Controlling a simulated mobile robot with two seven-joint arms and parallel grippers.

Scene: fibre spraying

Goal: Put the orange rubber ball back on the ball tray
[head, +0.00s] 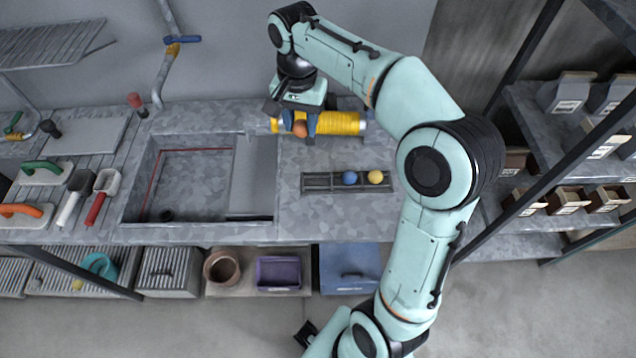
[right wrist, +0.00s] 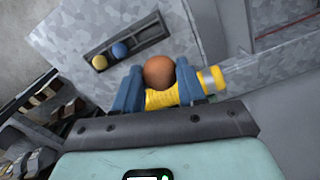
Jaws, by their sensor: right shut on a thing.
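The orange rubber ball (head: 300,129) is held between the blue fingers of my right gripper (head: 300,124), which is shut on it. The right wrist view shows the ball (right wrist: 159,72) between the fingertips of the right gripper (right wrist: 159,84), in front of a yellow roll. The ball tray (head: 318,182) is a grey slotted rack on the counter, below and right of the gripper in the head view. It holds a blue ball (head: 349,178) and a yellow ball (head: 375,177) towards its right; its left part is bare. My left gripper is not in view.
The yellow roll (head: 342,123) lies at the counter's back, behind the gripper. A sunken basin (head: 190,180) is left of the tray. Shelves with boxes (head: 566,92) stand right. The counter around the tray is clear.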

